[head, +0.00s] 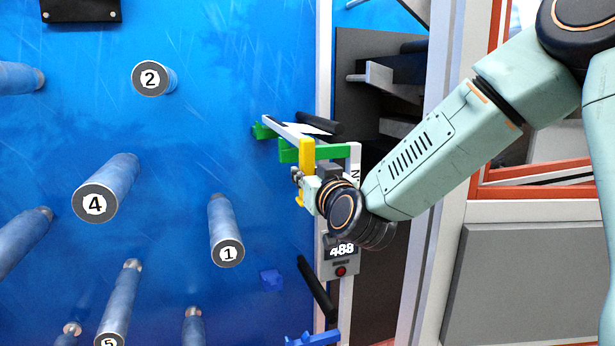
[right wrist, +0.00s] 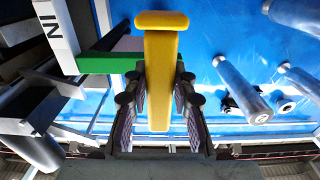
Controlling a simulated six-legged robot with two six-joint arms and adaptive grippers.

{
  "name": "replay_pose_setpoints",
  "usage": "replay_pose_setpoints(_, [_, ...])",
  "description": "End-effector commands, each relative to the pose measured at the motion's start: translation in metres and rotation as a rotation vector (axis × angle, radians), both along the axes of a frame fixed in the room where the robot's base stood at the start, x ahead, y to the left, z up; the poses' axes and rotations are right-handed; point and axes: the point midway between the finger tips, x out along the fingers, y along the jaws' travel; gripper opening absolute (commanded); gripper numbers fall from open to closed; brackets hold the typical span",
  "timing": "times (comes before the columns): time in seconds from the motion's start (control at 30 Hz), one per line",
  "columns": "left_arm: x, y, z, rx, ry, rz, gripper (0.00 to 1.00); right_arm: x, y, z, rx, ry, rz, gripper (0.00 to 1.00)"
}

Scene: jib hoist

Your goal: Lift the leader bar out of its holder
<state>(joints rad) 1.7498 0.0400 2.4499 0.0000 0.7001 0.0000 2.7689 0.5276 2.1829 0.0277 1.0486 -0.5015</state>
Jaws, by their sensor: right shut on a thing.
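The yellow leader bar (head: 306,156) stands upright at the right edge of the blue panel. In the right wrist view the yellow bar (right wrist: 159,75) has a wider, T-shaped end. My right gripper (head: 308,188) is shut on it, with one finger on each side. A green bracket, which looks like the holder (head: 288,151), lies right by the bar. In the wrist view this green part (right wrist: 107,62) meets the bar's left side; I cannot tell whether they touch. My left gripper is not in view.
A white part marked "IN" (head: 354,158) stands close right of the gripper. A display box reading 488 (head: 341,258) sits just below. Numbered rollers, such as roller 1 (head: 224,230), stick out from the blue panel. Dark shelving (head: 375,100) is behind, right.

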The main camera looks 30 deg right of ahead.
Motion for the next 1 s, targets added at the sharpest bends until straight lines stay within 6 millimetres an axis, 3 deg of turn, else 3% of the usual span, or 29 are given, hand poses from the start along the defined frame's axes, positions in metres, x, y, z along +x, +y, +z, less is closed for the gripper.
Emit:
replay_pose_setpoints(0.03, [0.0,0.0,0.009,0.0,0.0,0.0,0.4,0.0,0.0,0.011,-0.002,-0.005,-0.001,0.0])
replay_pose_setpoints(0.37, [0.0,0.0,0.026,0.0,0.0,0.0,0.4,0.0,0.0,0.039,-0.002,-0.006,-0.001,0.0])
replay_pose_setpoints(0.6, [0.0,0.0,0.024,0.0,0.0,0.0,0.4,0.001,0.0,0.056,-0.003,-0.007,-0.001,0.0])
replay_pose_setpoints(1.0, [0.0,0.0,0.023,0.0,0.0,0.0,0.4,0.0,0.0,0.062,-0.002,-0.005,-0.001,0.0])
